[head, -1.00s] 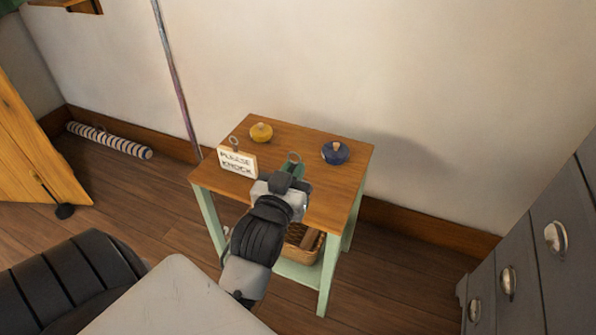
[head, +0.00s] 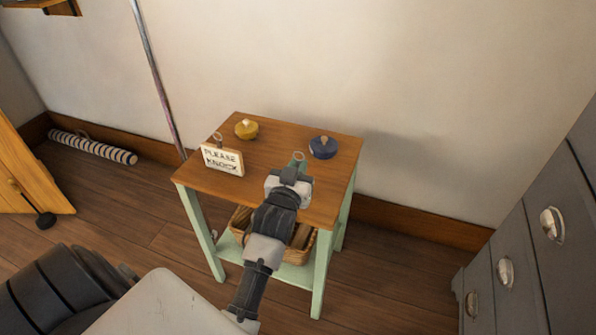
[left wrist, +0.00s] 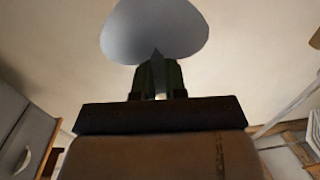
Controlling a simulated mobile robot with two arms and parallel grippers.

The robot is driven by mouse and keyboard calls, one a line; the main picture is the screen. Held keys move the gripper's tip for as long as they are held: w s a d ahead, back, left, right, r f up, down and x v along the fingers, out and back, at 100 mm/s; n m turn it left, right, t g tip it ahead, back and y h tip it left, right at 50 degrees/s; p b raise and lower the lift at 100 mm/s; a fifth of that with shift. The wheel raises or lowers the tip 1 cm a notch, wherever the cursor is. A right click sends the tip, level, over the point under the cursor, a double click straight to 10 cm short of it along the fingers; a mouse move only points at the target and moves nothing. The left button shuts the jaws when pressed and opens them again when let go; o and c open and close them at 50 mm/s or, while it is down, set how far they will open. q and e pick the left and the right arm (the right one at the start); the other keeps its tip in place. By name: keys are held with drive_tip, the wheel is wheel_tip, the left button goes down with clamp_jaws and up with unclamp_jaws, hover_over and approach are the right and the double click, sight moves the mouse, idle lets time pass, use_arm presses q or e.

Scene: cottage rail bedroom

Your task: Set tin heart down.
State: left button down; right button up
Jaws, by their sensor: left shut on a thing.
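My left gripper (head: 296,170) is over the front right part of the small wooden-topped table (head: 262,180), shut on the tin heart. In the left wrist view the tin heart (left wrist: 155,28) is a smooth pale grey rounded shape beyond the greenish fingers (left wrist: 158,78). In the head view the gripper hides most of it; a small ring shows just above the fingers. I cannot tell whether the heart touches the tabletop. My right gripper is not in view.
A wicker basket (head: 241,220) is on the lower shelf. Grey drawers (head: 520,262) stand at right. Bare tabletop shows between the objects.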

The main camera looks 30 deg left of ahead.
use_arm(q)
drive_tip(key=c, duration=1.2)
unclamp_jaws()
drive_tip(key=shift+f, duration=0.15)
drive_tip(key=shift+o, duration=0.2)
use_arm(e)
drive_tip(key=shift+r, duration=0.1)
